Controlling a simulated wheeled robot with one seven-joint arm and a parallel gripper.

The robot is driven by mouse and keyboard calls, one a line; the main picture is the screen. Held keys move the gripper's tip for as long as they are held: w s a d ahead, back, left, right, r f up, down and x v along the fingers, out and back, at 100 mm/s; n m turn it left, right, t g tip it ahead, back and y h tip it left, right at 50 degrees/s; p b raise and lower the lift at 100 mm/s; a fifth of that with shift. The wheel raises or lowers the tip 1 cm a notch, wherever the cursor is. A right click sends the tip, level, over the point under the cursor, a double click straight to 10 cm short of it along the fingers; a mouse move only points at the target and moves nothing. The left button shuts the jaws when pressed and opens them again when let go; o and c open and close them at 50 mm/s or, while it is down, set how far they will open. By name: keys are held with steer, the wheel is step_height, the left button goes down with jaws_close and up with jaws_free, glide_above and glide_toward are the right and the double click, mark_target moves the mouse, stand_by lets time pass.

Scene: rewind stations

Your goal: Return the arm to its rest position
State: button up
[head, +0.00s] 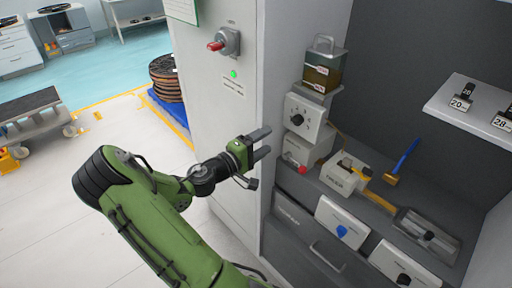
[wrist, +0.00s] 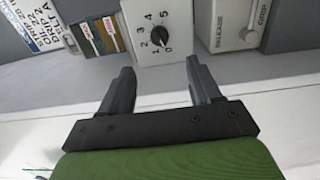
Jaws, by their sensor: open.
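My gripper (head: 262,143) is at the end of my green arm, in front of the left edge of the open grey cabinet in the head view. Its two dark fingers are apart with nothing between them. In the wrist view the open fingers (wrist: 156,88) point toward a white dial box (wrist: 158,28) numbered 0 to 5, with a gap between. The dial box (head: 303,118) also shows in the head view, inside the cabinet to the right of my gripper. My arm is bent and reaches up from the bottom of the picture.
A red-handled switch (head: 218,45) and a green light (head: 234,75) are on the cabinet's side panel. A grey shelf (head: 470,95) juts out at right. A blue-handled tool (head: 403,160) stands inside. Open floor (head: 40,200) lies at left, with a cart (head: 35,120) beyond.

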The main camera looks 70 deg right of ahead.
steer(key=shift+v, duration=1.55)
